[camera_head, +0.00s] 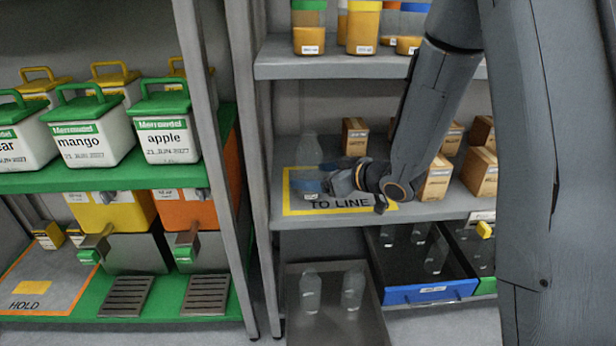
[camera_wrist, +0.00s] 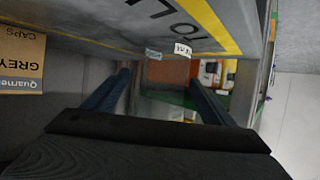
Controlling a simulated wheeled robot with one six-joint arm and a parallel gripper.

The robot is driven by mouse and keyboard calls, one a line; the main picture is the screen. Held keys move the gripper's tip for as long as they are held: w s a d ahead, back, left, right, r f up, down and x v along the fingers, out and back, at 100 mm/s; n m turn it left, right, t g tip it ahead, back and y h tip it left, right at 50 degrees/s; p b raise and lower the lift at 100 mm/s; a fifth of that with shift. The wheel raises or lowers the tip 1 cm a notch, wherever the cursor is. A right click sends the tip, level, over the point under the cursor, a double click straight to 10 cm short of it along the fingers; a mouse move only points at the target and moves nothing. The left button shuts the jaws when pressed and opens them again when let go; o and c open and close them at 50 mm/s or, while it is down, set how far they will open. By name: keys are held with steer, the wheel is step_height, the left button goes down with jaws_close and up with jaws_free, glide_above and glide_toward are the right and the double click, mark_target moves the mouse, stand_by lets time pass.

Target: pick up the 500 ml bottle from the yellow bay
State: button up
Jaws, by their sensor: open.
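The clear bottle (camera_head: 309,151) stands upright on the yellow-outlined bay (camera_head: 290,208), marked TO LINE, on the middle shelf. My gripper (camera_head: 318,180) comes in from the right, low at the bottle, with a blue finger across its lower part. A small white label shows near the bottle's base. In the wrist view the gripper (camera_wrist: 159,78) is open, its two blue fingers apart. That view is turned over, with the yellow bay line (camera_wrist: 208,18) at the top. The bottle's clear body is hard to make out there, so I cannot tell whether the fingers touch it.
Cardboard boxes (camera_head: 355,137) stand behind and right of the bay; one box (camera_wrist: 22,60) is close in the wrist view. Filled containers (camera_head: 362,30) sit on the shelf above. Below are a grey tray (camera_head: 333,331) with clear bottles and a blue-fronted bin (camera_head: 428,292).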

mark_target(300, 175)
steer(key=b+x, duration=0.1)
steer(key=x, duration=0.4)
steer(key=shift+s+a, duration=0.1)
steer(key=shift+a, duration=0.2)
steer(key=shift+r, duration=0.1)
steer(key=c, duration=1.2)
